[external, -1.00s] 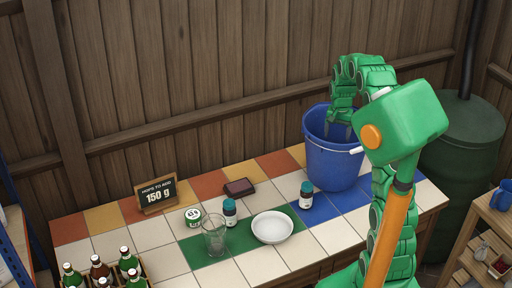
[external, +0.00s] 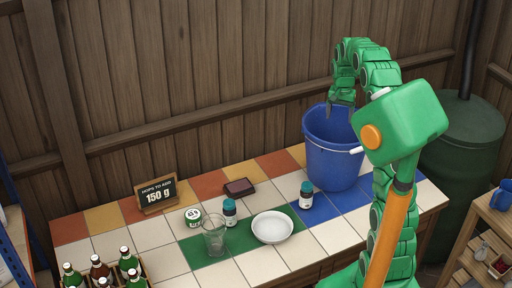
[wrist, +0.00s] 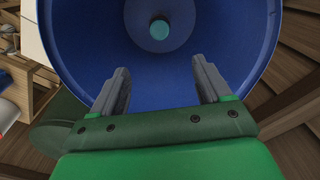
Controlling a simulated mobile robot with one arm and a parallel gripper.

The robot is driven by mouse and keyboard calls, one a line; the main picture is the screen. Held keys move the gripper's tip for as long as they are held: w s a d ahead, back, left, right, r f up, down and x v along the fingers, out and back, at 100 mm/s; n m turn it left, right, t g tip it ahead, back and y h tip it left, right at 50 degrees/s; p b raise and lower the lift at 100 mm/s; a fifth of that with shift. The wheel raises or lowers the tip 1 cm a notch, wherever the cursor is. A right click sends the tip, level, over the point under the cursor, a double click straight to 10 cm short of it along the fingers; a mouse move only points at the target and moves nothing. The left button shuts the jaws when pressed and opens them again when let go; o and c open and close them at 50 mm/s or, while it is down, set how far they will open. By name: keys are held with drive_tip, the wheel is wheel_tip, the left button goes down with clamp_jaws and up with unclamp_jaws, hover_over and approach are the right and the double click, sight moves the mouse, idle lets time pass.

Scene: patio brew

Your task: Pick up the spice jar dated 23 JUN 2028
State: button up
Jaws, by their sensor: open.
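One jar (external: 229,213) is behind the clear glass, and the other jar (external: 306,196) is on a blue tile in front of the bucket. No date is readable on either. In the wrist view, a round teal top (wrist: 159,29), like a jar cap, shows inside the blue bucket (wrist: 85,60). My gripper (wrist: 161,80) is open and empty above the bucket; it also shows in the external view (external: 341,101).
The tall bucket (external: 332,160) stands at the counter's back right. A white bowl (external: 272,228), clear glass (external: 214,240), round green-and-white tin (external: 193,217), dark block (external: 239,187), sign (external: 156,194) and bottle crate are to the left. The front right tiles are clear.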

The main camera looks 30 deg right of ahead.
sight(228, 205)
drive_tip(key=shift+w+d+r+n+t+h, duration=0.7)
drive_tip(key=shift+w+d+r+t+h, duration=1.1)
drive_tip(key=shift+w, duration=0.8)
drive_tip(key=w+a+r+n+t+h, duration=0.1)
drive_tip(key=w+a+r+n+t, duration=0.4)
drive_tip(key=w, duration=0.4)
drive_tip(key=a+n+t+y, duration=0.4)
drive_tip(key=a+n+y, duration=0.4)
drive_tip(key=a, duration=1)
drive_tip(key=s+a+f+n+g+y, duration=0.3)
drive_tip(key=s+a+n+g+y, duration=0.15)
drive_tip(key=s+a, duration=0.7)
drive_tip(key=s+a+f+n+g+y, duration=0.3)
drive_tip(key=s+a+n+g+y, duration=0.15)
drive_tip(key=s+a, duration=0.65)
wheel_tip(228, 205, down, 21)
drive_tip(key=shift+t+y, duration=0.3)
drive_tip(key=shift+r+x, duration=0.15)
drive_tip(key=shift+x, duration=1.65)
drive_tip(key=shift+r+x, duration=0.1)
drive_tip(key=shift+x, duration=2.55)
